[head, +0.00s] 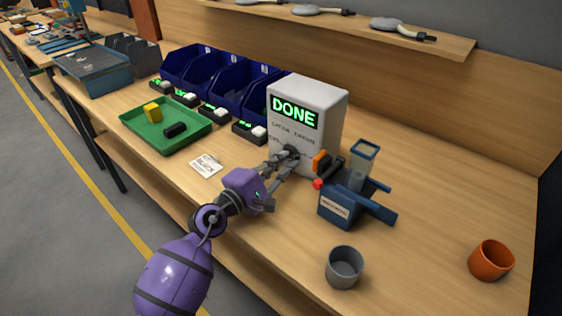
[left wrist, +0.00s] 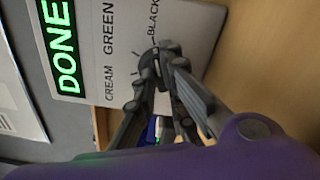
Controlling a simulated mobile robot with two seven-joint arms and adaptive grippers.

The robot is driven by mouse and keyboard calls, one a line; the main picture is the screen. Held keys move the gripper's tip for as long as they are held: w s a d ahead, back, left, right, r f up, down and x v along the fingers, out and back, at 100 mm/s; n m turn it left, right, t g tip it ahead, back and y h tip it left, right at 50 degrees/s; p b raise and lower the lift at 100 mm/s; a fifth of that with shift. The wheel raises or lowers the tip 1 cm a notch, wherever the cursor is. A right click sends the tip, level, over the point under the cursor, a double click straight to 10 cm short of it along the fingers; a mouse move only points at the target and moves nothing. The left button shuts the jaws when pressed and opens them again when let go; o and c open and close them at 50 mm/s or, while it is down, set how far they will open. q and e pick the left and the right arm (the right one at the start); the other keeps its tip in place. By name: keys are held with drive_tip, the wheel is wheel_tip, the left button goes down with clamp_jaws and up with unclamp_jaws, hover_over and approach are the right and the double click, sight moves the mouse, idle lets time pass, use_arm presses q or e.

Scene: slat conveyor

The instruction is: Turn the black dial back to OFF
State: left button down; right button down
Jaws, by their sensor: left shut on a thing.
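The white box machine (head: 330,105) stands on the bench, its display (head: 295,112) lit green with DONE. The black dial (head: 291,151) is on its front face, below the printed labels. My left gripper (head: 288,157) reaches the dial from the front and is shut on it. In the left wrist view the fingers (left wrist: 155,78) close around the dark dial (left wrist: 148,68), hiding part of it. The words CREAM, GREEN and BLACK are readable beside it, with tick marks around the dial. No OFF label is readable, and the dial's pointing direction is unclear. My right gripper is not in view.
Right of the machine is a blue device (head: 340,206) with a clear-topped column and red knob. A grey cup (head: 344,267) and orange cup (head: 491,261) stand in front. A green tray (head: 140,137), a card (head: 206,166) and blue bins (head: 190,72) lie left.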

use_arm(q)
drive_tip(key=shift+r+n, duration=0.1)
drive_tip(key=shift+n, duration=0.2)
drive_tip(key=shift+n+p, duration=0.7)
drive_tip(key=shift+n, duration=0.6)
drive_tip(key=shift+n+p, duration=0.5)
drive_tip(key=shift+n, duration=1.3)
drive_tip(key=c, duration=1.8)
unclamp_jaws()
drive_tip(key=v, duration=1.2)
